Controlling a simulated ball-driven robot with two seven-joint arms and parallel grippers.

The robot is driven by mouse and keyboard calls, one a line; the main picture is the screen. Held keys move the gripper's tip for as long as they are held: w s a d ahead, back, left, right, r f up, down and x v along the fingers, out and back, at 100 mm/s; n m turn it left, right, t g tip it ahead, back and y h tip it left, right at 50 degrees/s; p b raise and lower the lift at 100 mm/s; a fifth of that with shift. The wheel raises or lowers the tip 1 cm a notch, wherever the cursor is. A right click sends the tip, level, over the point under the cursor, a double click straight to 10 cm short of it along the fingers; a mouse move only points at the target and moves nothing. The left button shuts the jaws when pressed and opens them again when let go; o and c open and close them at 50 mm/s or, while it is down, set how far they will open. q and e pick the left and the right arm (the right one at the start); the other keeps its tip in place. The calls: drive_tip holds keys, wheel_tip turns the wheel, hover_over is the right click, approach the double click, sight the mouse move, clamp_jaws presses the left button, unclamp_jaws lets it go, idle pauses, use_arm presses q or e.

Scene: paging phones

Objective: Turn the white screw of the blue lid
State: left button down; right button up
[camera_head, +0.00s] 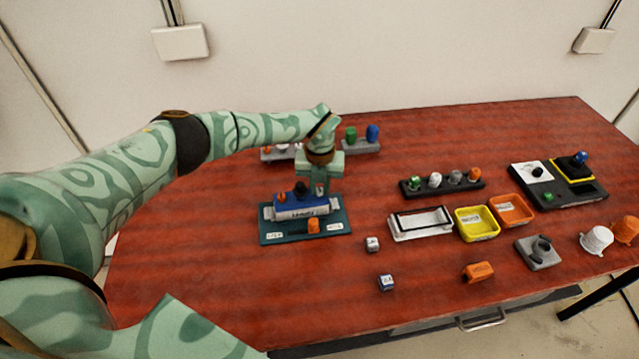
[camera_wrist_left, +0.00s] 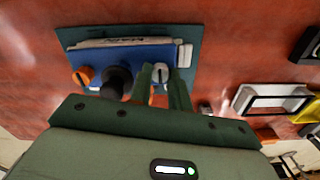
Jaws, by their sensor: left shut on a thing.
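The blue lid (camera_head: 300,206) lies on a white case on the dark green mat (camera_head: 341,227), left of the table's middle. In the left wrist view the lid (camera_wrist_left: 140,55) carries an orange screw (camera_wrist_left: 84,76), a black knob (camera_wrist_left: 117,82) and the white screw (camera_wrist_left: 160,73) in a row. My left gripper (camera_head: 319,190) points down at the right end of the lid. In the wrist view its fingers (camera_wrist_left: 161,85) are shut on the white screw, one on each side. The fingers partly hide the screw. My right gripper is not in view.
To the right are a white tray (camera_head: 420,223), a yellow bin (camera_head: 477,223), an orange bin (camera_head: 512,210) and a dark rack (camera_head: 442,187) of coloured knobs. Small cubes (camera_head: 386,283) lie in front.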

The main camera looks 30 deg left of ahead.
sight(320, 189)
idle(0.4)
use_arm(q)
drive_tip(key=c, duration=1.3)
unclamp_jaws()
